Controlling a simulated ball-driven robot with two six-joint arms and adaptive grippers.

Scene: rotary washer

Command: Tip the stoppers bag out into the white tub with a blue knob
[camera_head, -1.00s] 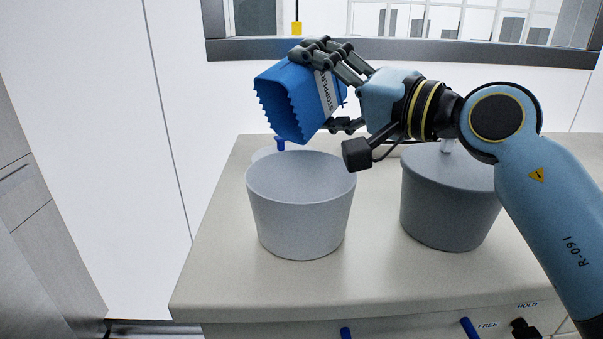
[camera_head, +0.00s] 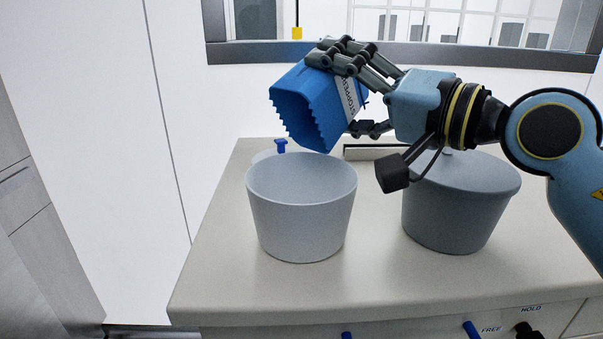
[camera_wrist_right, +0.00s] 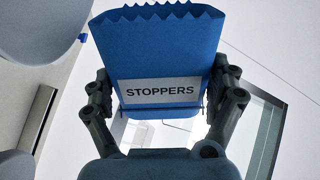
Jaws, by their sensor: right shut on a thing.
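My right gripper (camera_head: 340,95) is shut on the blue stoppers bag (camera_head: 308,100), holding it above the back of the open white tub (camera_head: 300,222). The bag is tilted, its jagged mouth facing left and downward. Nothing is seen falling from it, and its contents are hidden. A blue knob (camera_head: 280,146) shows just behind the tub, on a pale lid mostly hidden by it. In the right wrist view the bag (camera_wrist_right: 160,55) sits between the fingers, its STOPPERS label facing the camera. My left gripper is in neither view.
A second, lidded tub (camera_head: 455,215) stands to the right on the counter (camera_head: 235,285), below my right wrist. A dark slot strip (camera_head: 375,152) lies at the back. Blue and black controls line the counter front. The counter left of the open tub is clear.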

